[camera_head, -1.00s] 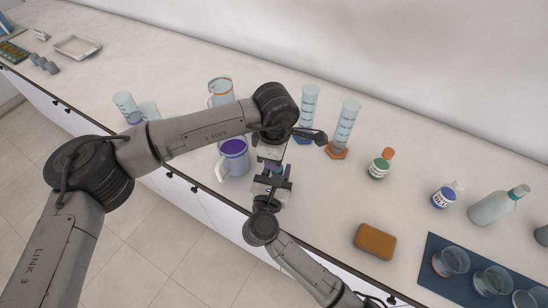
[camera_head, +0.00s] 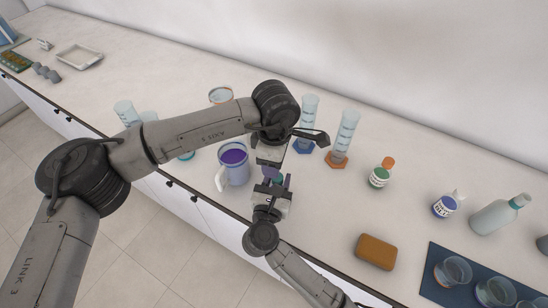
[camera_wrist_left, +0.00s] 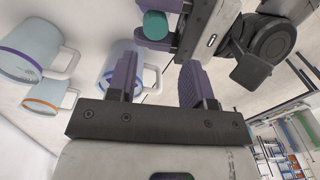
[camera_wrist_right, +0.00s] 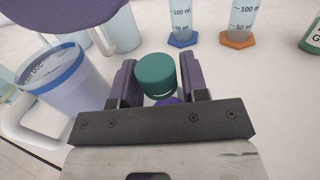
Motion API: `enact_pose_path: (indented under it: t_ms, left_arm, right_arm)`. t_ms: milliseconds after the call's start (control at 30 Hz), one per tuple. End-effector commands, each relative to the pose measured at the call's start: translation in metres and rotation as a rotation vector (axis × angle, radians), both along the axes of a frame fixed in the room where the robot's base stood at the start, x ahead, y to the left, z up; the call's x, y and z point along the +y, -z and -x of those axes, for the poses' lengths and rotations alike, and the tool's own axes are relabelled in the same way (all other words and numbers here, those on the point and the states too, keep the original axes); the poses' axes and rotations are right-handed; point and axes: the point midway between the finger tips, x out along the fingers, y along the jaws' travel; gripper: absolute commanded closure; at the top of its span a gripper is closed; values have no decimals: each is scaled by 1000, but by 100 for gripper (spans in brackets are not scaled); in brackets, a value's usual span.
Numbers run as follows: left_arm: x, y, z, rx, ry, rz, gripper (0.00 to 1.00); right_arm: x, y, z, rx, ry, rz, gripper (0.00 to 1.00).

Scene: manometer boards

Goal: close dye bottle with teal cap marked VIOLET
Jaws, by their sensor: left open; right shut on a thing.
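A small bottle with a teal cap (camera_wrist_right: 156,72) is between the purple fingers of my right gripper (camera_wrist_right: 157,85), which is shut on it. A violet patch (camera_wrist_right: 168,101) shows below the cap; the label text is hidden. The teal cap also shows in the left wrist view (camera_wrist_left: 155,25) and small in the head view (camera_head: 277,178). The cap sits at the bottle's top; I cannot tell whether it is fully seated. My left gripper (camera_wrist_left: 160,72) is open and empty, close to the right gripper and apart from the cap. Its fingers are mostly hidden in the head view.
A mug with violet liquid (camera_head: 234,157) stands just left of the grippers. Two measuring cylinders (camera_head: 308,112) (camera_head: 345,130) stand behind. A green-labelled bottle (camera_head: 378,177), a blue-labelled bottle (camera_head: 445,206) and an orange block (camera_head: 376,251) are to the right, with free counter between.

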Motion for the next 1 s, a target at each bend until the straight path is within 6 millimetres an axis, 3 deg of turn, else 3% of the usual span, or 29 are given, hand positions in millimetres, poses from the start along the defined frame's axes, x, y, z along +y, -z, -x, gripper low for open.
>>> enact_pose_path:
  t_ms: [33, 233, 700, 1000]
  left_arm:
    - [0, 1, 0, 0, 0, 0, 53]
    - [-1, -16, -1, -3, 0, 1, 53]
    - [-2, -98, -5, -4, -1, 1, 53]
    - [-2, -119, -5, -3, 1, 0, 53]
  right_arm:
    - [-1, 12, 2, 22, 2, 7, 100]
    - [-1, 12, 2, 22, 2, 7, 100]
    - [-1, 12, 2, 22, 2, 7, 100]
    - [-1, 12, 2, 22, 2, 7, 100]
